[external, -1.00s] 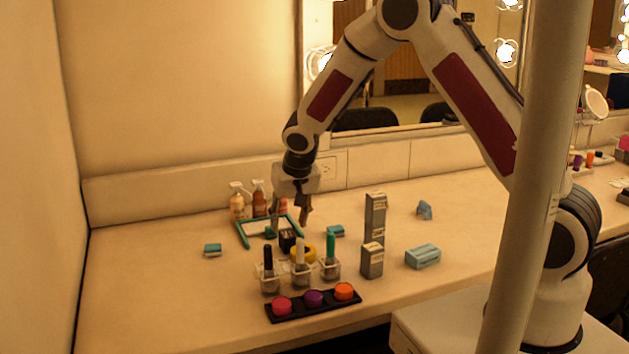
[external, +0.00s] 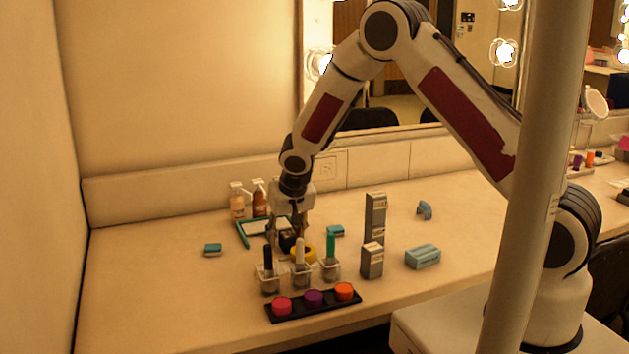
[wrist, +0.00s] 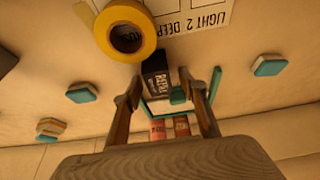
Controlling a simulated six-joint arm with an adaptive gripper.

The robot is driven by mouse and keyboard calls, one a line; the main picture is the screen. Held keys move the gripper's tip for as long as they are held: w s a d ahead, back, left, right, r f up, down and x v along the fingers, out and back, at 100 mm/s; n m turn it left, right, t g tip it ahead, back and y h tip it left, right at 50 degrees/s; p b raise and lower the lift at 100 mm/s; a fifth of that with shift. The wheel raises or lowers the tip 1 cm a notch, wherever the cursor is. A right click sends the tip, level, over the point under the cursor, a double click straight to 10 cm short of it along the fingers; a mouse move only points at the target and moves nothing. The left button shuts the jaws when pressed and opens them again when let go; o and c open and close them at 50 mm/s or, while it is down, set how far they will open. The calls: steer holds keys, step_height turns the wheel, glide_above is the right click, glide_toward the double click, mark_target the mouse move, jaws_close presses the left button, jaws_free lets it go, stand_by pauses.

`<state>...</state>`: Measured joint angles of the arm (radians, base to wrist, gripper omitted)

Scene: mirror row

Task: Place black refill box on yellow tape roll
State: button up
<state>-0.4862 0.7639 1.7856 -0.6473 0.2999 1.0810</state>
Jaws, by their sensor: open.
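The black refill box (wrist: 156,80) stands on the counter between my open fingers in the wrist view. In the external view the box (external: 287,240) is partly hidden by my gripper (external: 286,237), which is lowered around it. My gripper also shows in the wrist view (wrist: 160,82), its fingers apart on either side of the box; I cannot tell whether they touch it. The yellow tape roll (wrist: 144,37) lies flat right beside the box, its top bare. In the external view the roll (external: 303,253) is partly hidden behind the clear holders.
A black tray with coloured pots (external: 313,298) is nearer. Grey boxes (external: 372,260) stand to the right. A teal frame (external: 242,235) and bottles (external: 237,203) are behind. The counter's left is mostly clear.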

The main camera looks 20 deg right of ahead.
mark_target(286, 232)
steer(key=c, duration=1.1)
steer(key=shift+r, duration=0.2)
steer(key=shift+r, duration=4.85)
